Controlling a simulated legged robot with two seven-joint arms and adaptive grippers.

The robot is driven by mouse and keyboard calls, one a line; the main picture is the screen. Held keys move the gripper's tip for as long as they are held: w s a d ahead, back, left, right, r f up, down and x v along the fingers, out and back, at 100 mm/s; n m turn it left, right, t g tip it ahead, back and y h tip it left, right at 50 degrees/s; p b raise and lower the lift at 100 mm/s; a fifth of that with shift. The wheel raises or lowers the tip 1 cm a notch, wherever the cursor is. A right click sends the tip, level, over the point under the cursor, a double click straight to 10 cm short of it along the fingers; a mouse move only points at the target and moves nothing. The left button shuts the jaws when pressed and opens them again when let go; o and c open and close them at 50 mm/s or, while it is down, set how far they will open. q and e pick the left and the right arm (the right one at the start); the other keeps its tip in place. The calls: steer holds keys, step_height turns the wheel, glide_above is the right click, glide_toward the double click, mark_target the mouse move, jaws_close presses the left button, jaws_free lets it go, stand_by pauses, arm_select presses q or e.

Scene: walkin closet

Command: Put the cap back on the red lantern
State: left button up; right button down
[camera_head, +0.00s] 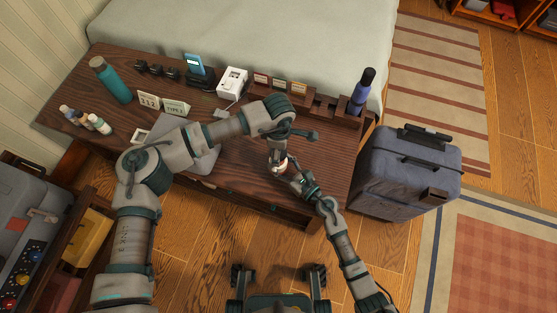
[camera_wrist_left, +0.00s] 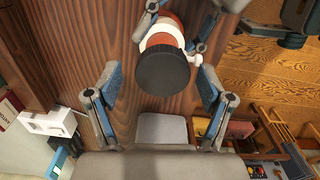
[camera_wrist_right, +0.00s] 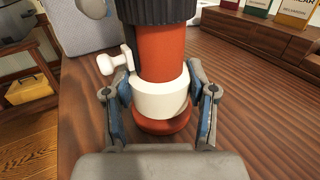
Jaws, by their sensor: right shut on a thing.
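The red lantern (camera_wrist_right: 160,55) stands upright on the desk, with a white band (camera_wrist_right: 160,98) and a white side knob. My right gripper (camera_wrist_right: 160,110) is shut on the lantern around this band. The black ridged cap (camera_wrist_right: 157,10) sits on top of the red body; whether it is fully seated I cannot tell. In the left wrist view the cap (camera_wrist_left: 163,70) shows from above, between the spread fingers of my left gripper (camera_wrist_left: 160,92), with gaps at both sides. In the head view the lantern (camera_head: 279,168) is mostly hidden by my grippers.
The dark wooden desk (camera_head: 240,185) carries a teal bottle (camera_head: 110,80), small bottles, number cards (camera_head: 160,102), a white box (camera_head: 232,82) and a dark blue bottle (camera_head: 362,92) toward its back and sides. A grey suitcase (camera_head: 405,175) stands right of the desk.

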arm_select(q)
steer(key=shift+r, duration=0.1)
steer(key=shift+r, duration=2.2)
step_height(320, 180, up, 2)
steer(key=n, duration=0.6)
steer(key=shift+d+n, duration=0.1)
steer(key=shift+n, duration=0.3)
steer(key=n, duration=0.1)
steer(key=r+n, duration=0.1)
steer(key=n, duration=0.3)
steer(key=shift+r, duration=0.25)
steer(key=shift+f, duration=4.05)
